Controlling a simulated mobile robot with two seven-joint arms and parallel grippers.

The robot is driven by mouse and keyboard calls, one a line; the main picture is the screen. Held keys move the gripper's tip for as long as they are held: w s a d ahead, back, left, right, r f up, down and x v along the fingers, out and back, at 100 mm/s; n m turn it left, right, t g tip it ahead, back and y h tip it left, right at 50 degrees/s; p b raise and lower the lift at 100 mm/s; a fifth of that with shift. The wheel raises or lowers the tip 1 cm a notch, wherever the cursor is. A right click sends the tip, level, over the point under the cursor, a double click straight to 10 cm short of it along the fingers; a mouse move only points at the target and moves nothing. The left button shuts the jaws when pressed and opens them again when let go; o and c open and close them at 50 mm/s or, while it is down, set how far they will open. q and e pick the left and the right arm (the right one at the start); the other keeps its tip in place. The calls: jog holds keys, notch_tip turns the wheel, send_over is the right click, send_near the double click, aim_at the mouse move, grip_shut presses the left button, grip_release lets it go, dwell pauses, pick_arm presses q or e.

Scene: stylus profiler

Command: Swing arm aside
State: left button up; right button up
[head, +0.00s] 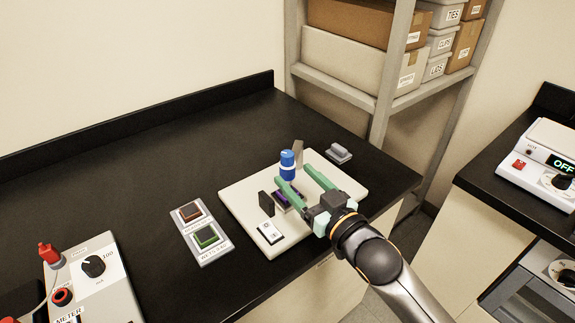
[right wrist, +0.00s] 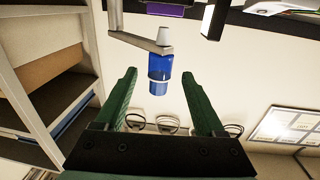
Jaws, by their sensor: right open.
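The profiler's cream base plate (head: 345,182) lies on the black bench. A blue knob with a pale band (head: 287,164) stands near its back edge. In the right wrist view the blue knob (right wrist: 160,68) sits on the end of a beige swing arm (right wrist: 138,41), with a white cap on the arm's other side. My right gripper (head: 293,173) is open above the plate, its green fingers pointing toward the knob. In the wrist view the knob appears between the fingertips (right wrist: 159,74); I see no contact. A purple piece (head: 290,199) is partly hidden under the fingers. My left gripper is out of view.
A dark upright block (head: 266,204) and a white switch (head: 270,233) sit on the plate. A grey handled piece (head: 339,153) lies behind it. A tray with brown and green squares (head: 213,256) and a meter box (head: 105,280) are left. The back left bench is clear.

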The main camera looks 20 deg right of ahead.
aim_at(292, 173)
jog(key=shift+x, duration=2.2)
jog(key=shift+s, duration=0.1)
grip_shut()
